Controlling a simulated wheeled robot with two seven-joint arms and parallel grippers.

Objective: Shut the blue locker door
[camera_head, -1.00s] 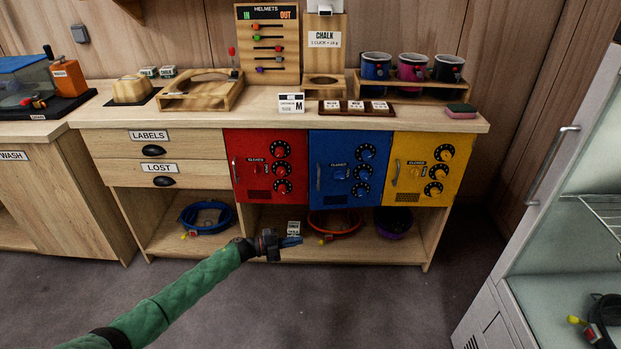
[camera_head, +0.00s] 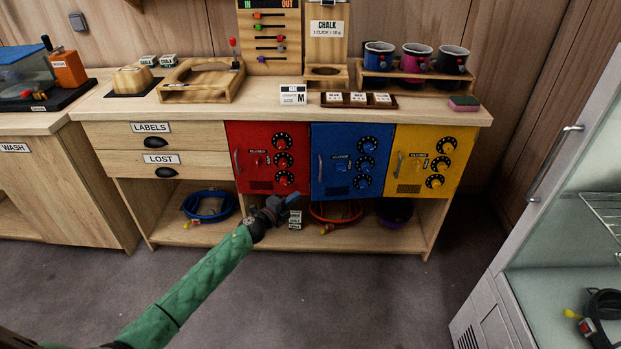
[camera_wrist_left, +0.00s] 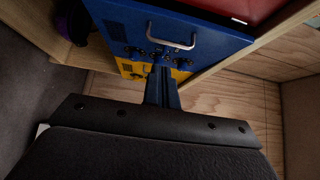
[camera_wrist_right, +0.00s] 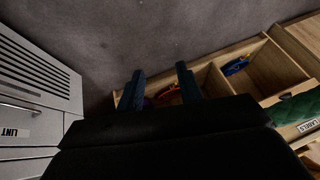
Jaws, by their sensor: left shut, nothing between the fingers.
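The blue locker door (camera_head: 347,160) is the middle of three coloured doors under the counter, with a handle on its left side and dials on its right. Its lower edge hangs slightly lower than the red door's, so it seems to stand a little proud; the gap is hard to judge. In the left wrist view the blue door (camera_wrist_left: 200,38) lies ahead, with its handle and dials showing. My left gripper (camera_head: 292,200) is shut and empty, low in front of the door's lower left corner. My right gripper (camera_wrist_right: 160,82) is open and empty, seen only in its wrist view.
The red door (camera_head: 266,160) and yellow door (camera_head: 428,165) flank the blue one. An open shelf below holds a blue coil (camera_head: 208,205), an orange coil (camera_head: 335,212) and a small tag (camera_head: 295,219). A grey cabinet (camera_head: 490,300) stands at the right. The floor between is clear.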

